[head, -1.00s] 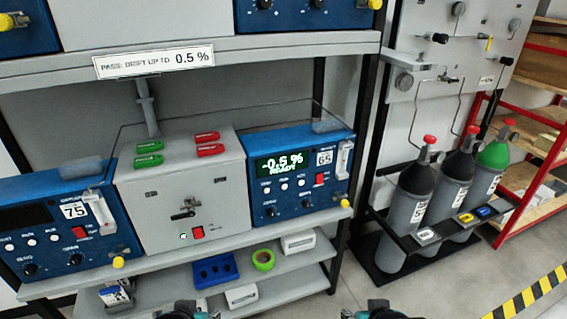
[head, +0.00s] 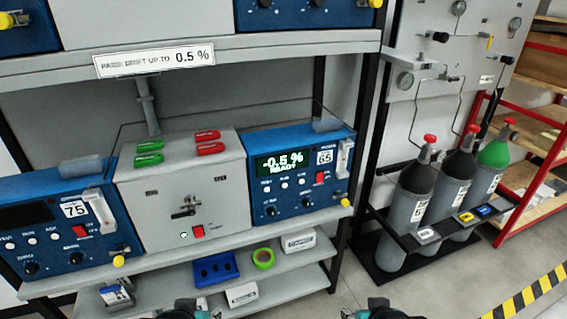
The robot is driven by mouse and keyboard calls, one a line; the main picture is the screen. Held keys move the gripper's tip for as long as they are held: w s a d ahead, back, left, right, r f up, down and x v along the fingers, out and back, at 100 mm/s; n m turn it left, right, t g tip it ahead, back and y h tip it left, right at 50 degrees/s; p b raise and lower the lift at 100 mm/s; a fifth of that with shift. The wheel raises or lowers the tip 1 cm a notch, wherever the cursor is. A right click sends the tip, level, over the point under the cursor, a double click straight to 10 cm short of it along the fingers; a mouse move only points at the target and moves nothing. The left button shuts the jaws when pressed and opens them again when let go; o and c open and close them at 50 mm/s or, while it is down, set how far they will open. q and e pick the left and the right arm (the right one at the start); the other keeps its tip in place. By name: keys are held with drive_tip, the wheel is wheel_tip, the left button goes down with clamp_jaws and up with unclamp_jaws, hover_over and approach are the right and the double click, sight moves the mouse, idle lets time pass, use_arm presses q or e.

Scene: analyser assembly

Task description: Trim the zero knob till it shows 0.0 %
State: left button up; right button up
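The blue analyser marked 65 (head: 330,212) stands on the right of the middle shelf. Its lit display (head: 278,164) reads -0.5 % and READY. Two dark knobs sit low on its front, a left knob (head: 271,211) and a right knob (head: 307,204); their labels are too small to read, so I cannot tell which is the zero knob. My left gripper (head: 190,312) and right gripper (head: 376,312) show only in part at the bottom edge, well below and apart from the analyser. Their fingers are cut off by the frame.
A grey box (head: 160,205) with green and red clips on top stands left of the analyser. A dark-display analyser marked 75 (head: 30,218) is further left. The lower shelf (head: 160,290) holds a blue tray and green tape. Gas cylinders (head: 410,215) stand right.

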use_arm(q)
drive_tip(key=w+d+r+n+t+y+p, duration=0.1)
drive_tip(key=w+y, duration=0.2)
drive_tip(key=w, duration=0.9)
drive_tip(key=w+d+n+t+y, duration=0.1)
drive_tip(key=w+t+y, duration=0.1)
drive_tip(key=w, duration=1)
drive_tip(key=t+y, duration=0.1)
drive_tip(key=t, duration=0.6)
approach(273, 215)
drive_tip(key=b+x, duration=0.1)
drive_tip(key=x, duration=0.7)
drive_tip(key=shift+w+a, duration=0.1)
drive_tip(key=shift+w+a+r, duration=0.1)
drive_tip(key=shift+w+a, duration=0.05)
drive_tip(key=shift+w, duration=0.4)
clamp_jaws()
